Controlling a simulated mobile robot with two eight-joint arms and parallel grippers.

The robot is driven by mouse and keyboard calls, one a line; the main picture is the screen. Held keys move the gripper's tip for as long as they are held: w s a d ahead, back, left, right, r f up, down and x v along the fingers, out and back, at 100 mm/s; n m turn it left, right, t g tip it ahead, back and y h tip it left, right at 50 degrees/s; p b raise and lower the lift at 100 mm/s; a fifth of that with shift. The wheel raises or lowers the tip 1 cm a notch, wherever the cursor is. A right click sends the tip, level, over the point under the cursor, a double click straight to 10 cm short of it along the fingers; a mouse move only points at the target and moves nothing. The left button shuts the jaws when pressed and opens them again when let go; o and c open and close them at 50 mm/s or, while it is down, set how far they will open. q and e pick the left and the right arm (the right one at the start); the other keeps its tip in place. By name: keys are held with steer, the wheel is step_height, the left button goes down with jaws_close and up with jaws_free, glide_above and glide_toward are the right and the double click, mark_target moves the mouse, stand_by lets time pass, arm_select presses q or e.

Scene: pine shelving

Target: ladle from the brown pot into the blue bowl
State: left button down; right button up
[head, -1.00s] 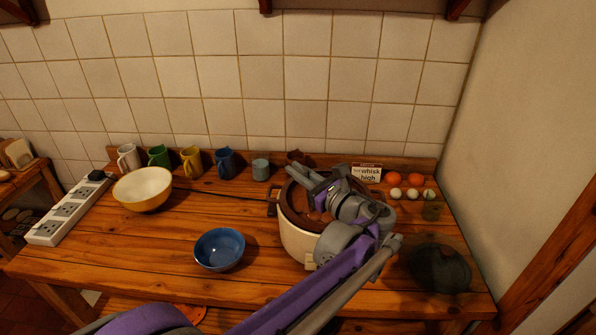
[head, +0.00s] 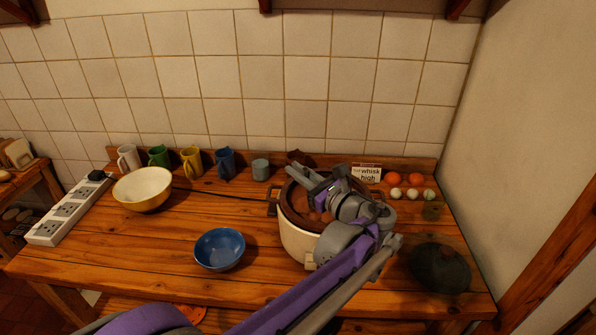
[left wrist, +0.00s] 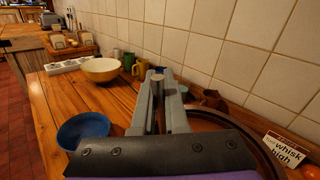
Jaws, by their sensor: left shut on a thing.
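The brown pot (head: 297,238) is a cream-sided cooker with a brown inner rim, standing right of the middle of the table. Its rim also shows in the left wrist view (left wrist: 266,153). The ladle's bowl is hidden behind my gripper and arm. Brown contents show only in part. The blue bowl (head: 219,249) stands upright left of the pot, apart from it, and shows in the left wrist view (left wrist: 83,131). My right gripper is not in view.
A yellow-and-cream bowl (head: 142,189) and a white power strip (head: 66,210) are at the left. Several mugs (head: 191,162) line the back. A whisk card (head: 367,173), eggs (head: 412,193) and a dark round lid-like thing (head: 440,268) are at the right. The table's front left is clear.

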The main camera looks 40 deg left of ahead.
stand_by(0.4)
arm_select(q)
step_height(320, 180, up, 10)
steer(key=p, duration=0.5)
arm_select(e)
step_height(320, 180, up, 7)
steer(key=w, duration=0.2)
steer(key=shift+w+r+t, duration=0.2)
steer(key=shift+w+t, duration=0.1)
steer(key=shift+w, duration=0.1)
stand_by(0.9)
